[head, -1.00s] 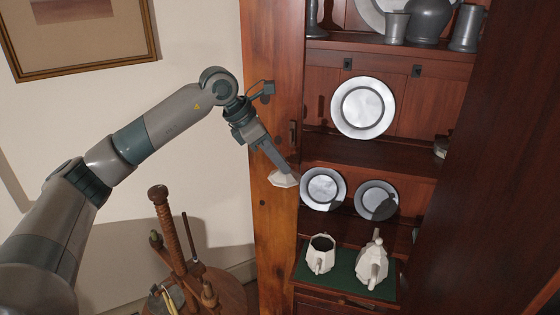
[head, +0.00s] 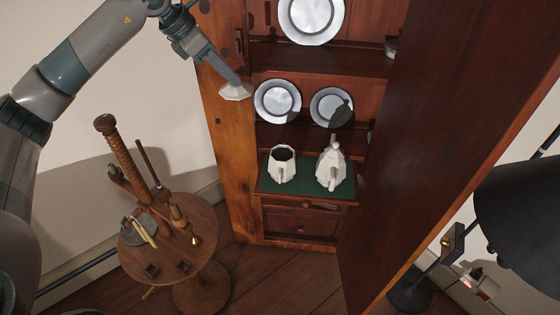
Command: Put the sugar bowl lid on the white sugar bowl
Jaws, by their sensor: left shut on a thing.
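The sugar bowl lid (head: 235,92) is a small white faceted piece held at the tip of my left gripper (head: 238,82). The gripper is shut on it, in front of the cupboard's left wooden side. The white sugar bowl (head: 281,172) stands upright on a green mat in the cupboard's lower part, with its dark open top showing. The lid is above and to the left of the bowl, clearly apart from it. My right gripper is not in view.
A white teapot (head: 331,172) stands right of the bowl on the green mat (head: 305,184). Pewter plates (head: 278,101) lean behind, above them. A big dark wooden panel (head: 440,130) bounds the right side. A round wooden table (head: 195,250) stands at lower left.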

